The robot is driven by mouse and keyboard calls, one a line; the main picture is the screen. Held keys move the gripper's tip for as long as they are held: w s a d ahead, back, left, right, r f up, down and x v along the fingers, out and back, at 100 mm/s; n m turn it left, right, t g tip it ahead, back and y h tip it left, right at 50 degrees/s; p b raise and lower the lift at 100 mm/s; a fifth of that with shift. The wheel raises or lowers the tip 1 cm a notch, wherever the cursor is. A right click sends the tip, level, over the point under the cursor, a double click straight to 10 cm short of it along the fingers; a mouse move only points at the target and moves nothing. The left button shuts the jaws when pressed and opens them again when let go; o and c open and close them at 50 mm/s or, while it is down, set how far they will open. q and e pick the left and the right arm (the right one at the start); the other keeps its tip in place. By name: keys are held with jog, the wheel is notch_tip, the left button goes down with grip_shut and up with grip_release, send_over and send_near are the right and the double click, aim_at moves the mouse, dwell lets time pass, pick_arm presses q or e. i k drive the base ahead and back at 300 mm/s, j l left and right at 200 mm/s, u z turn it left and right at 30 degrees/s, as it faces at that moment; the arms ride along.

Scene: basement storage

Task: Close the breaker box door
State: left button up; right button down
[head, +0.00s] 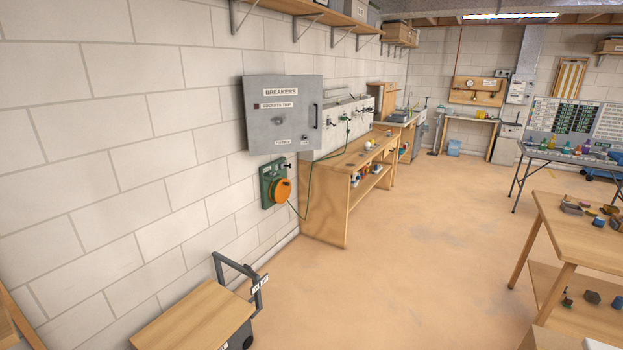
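The grey breaker box door (282,112), labelled BREAKERS, is on the left wall in the head view. Its outer face is turned toward me, with a dark vertical handle (316,116) near its right edge. Its top and bottom edges do not follow the slope of the wall's block lines, so it appears swung out from the wall, hinged on its left. The box body and interior are hidden behind it. Neither of my grippers is in view.
A green reel with an orange disc (282,190) hangs below the door. A wooden workbench (323,215) stands along the wall beyond. A wood-topped cart (195,318) is at the lower left. A wooden table (590,235) stands at right. The middle floor is clear.

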aim_at(279, 110)
jog(key=i+z, duration=0.4)
jog(key=i, duration=1.1)
jog(key=i+l+u, duration=0.15)
jog(key=i+u, duration=0.35)
jog(key=i, duration=0.15)
jog(key=i+l+u, duration=0.45)
jog(key=i, duration=0.15)
jog(key=i+l+u, duration=0.5)
jog(key=i+j, duration=0.05)
